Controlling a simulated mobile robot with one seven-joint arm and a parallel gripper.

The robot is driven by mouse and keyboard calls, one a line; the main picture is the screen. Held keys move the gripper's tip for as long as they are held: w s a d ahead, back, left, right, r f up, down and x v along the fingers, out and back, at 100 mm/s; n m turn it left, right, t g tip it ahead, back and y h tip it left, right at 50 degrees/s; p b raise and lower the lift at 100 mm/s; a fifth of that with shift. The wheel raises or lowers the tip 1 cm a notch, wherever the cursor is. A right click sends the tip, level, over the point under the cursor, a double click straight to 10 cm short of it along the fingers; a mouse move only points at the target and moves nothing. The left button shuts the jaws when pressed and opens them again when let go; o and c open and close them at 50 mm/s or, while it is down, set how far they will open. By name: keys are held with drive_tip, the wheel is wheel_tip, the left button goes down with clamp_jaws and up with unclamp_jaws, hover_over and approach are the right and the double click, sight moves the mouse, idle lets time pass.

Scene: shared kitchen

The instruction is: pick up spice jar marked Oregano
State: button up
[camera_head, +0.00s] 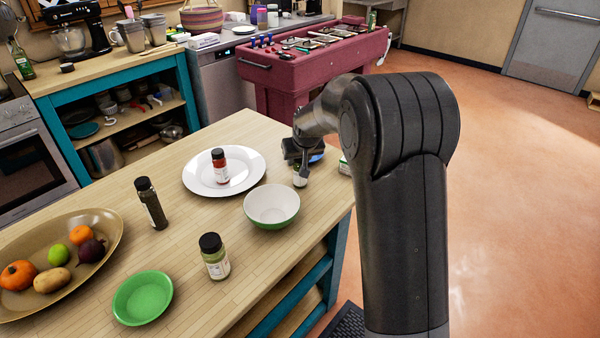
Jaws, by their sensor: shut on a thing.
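My gripper (301,170) is at the far right part of the wooden island and is shut on a small jar (300,181) with a pale label. The fingers hide the jar's upper part, and I cannot tell if it touches the table. A red jar with a black lid (220,171) stands on a white plate (196,186). A tall dark jar (153,208) stands left of the plate. The labels are too small to read, so I cannot tell which says Oregano.
A white and green bowl (272,205) stands close in front of my gripper. A green bowl (142,297) and a brown fruit platter (112,226) are at left. A green and white item (345,166) is partly hidden behind my arm.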

drive_tip(key=c, duration=0.4)
drive_tip(key=shift+r, duration=0.15)
